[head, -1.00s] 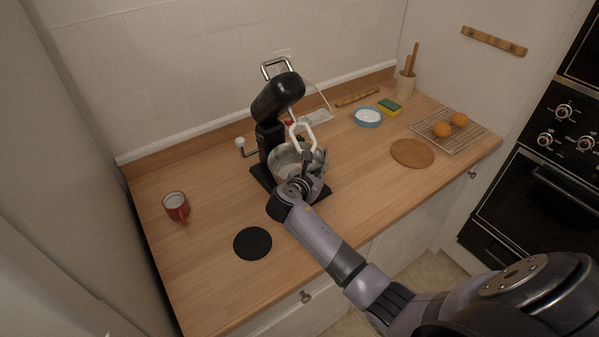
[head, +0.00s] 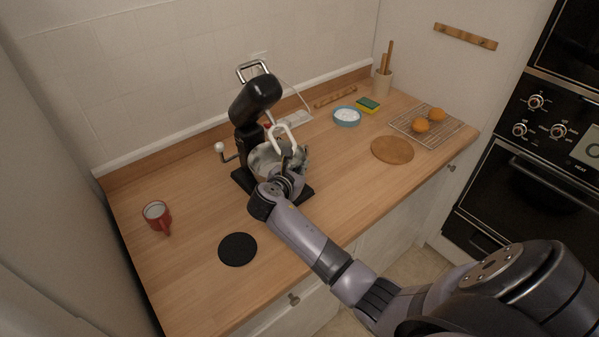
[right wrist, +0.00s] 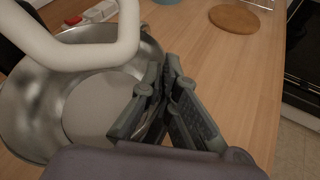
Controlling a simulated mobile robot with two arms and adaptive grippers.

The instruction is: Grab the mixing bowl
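The steel mixing bowl (head: 262,158) sits on the black stand mixer (head: 255,98), whose head is tilted up with a white beater (head: 284,138) above the bowl. In the right wrist view the bowl (right wrist: 28,108) fills the left side, with a pale grey round patch inside. My right gripper (right wrist: 168,68) is at the bowl's right rim, one finger inside and one outside, with the tips close together on the rim. In the head view my right gripper (head: 291,160) partly hides the bowl's front right side. My left gripper is not in view.
A red mug (head: 157,216) and a black round mat (head: 238,249) are on the left of the counter. A wooden round board (head: 392,150), blue dish (head: 346,116), sponge (head: 368,104) and wire rack (head: 440,129) with oranges are on the right. Ovens (head: 520,200) stand far right.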

